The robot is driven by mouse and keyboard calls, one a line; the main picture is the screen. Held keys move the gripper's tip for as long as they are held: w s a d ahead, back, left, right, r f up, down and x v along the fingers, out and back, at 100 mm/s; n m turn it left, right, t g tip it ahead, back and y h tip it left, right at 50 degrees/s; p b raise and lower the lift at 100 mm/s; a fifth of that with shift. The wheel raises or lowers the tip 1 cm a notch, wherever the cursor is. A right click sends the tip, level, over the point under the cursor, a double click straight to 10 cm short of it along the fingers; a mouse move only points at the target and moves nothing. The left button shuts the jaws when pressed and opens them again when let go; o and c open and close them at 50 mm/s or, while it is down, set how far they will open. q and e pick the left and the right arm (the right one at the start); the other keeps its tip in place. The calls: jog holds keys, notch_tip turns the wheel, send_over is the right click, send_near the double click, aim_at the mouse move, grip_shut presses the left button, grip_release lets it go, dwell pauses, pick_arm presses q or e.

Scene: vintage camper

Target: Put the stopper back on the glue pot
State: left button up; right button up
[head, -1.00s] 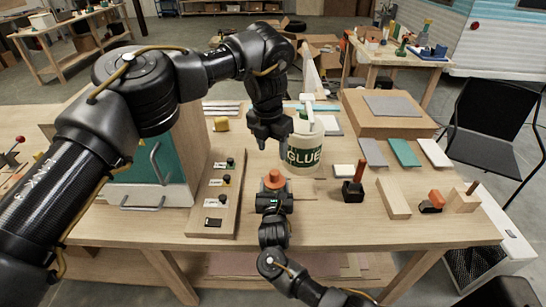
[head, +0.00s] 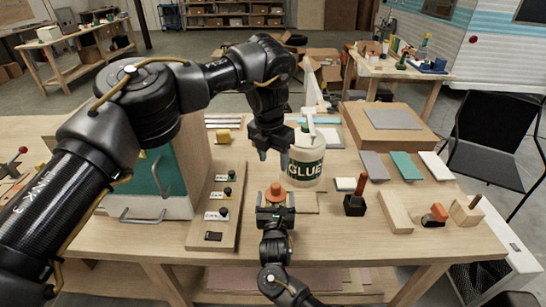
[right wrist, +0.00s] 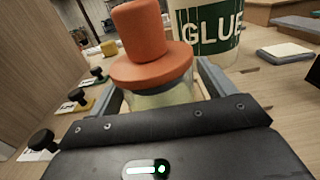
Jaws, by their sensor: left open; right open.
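An orange stopper (head: 277,190) with a round knob and wide brim stands upright near the front of the bench. In the right wrist view the stopper (right wrist: 142,45) sits above a clear, pale glass-like part (right wrist: 160,95), whose base is hidden. My right gripper (head: 276,211) is open at the front side of it, a finger on either side of the pale part; contact cannot be told. A large white pot labelled GLUE (head: 305,169) with a white top piece stands just behind and right; it also shows in the right wrist view (right wrist: 210,35). My left gripper (head: 273,153) is open and empty, pointing down left of that pot.
A wooden board with black knobs (head: 212,225) and a green-fronted cabinet (head: 160,175) stand to the left. A black block with an orange handle (head: 355,203), a wooden block (head: 395,212) and coloured tiles (head: 405,166) lie to the right. The front bench strip is mostly clear.

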jog(key=s+p, duration=0.1)
jog(key=s, duration=0.8)
jog(key=shift+r, duration=0.1)
jog(key=shift+s, duration=0.7)
